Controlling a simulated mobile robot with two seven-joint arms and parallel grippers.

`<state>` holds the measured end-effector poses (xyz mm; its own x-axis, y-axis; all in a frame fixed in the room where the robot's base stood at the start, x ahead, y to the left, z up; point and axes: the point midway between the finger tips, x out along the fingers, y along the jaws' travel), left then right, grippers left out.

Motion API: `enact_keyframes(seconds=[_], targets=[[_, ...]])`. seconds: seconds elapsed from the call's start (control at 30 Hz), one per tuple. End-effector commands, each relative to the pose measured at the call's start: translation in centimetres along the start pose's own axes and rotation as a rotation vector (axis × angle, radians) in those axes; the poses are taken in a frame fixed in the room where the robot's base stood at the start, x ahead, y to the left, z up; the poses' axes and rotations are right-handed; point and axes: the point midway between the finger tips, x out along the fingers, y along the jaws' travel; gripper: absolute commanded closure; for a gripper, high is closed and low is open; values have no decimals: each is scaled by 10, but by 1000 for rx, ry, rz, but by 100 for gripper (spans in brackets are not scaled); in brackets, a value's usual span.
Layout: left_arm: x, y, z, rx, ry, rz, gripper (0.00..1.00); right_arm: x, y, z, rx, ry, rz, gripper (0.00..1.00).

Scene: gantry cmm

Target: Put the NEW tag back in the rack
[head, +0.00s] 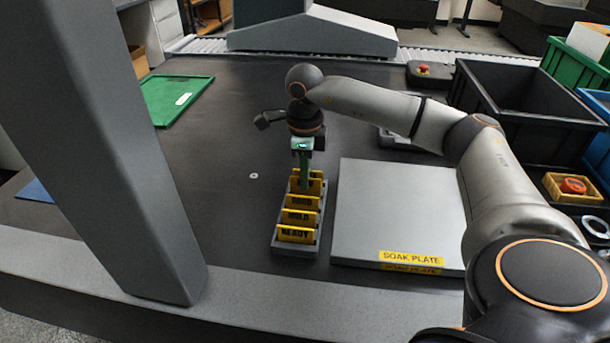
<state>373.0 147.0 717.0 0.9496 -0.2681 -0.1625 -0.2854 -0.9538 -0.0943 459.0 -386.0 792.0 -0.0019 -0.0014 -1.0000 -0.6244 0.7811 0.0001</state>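The tag rack (281,248) is a narrow grey holder on the dark table, with several yellow tags standing in a row. The front tag reads READY (297,235) and the one behind it reads HOLD (300,217). The lettering on the tags farther back is unclear, so I cannot tell which one is NEW. My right gripper (304,183) points down over the rear of the rack, at the rearmost yellow tag (315,186), and partly hides it. Whether its fingers are closed on that tag is not clear. My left gripper is out of view.
A pale soak plate (398,205) lies close to the right of the rack. A thick grey column (100,130) stands at left. A green tray (178,98) and black bin (520,100) are farther back.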

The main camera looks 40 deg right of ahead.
Motion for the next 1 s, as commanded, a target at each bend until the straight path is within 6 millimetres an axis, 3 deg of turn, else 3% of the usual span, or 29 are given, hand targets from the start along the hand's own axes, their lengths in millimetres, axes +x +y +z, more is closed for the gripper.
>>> enact_keyframes(seconds=[0.7, 1.0], targets=[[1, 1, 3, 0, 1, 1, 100, 10, 0, 0, 0, -1, 0, 100], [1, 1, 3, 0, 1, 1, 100, 10, 0, 0, 0, 0, 0, 63]])
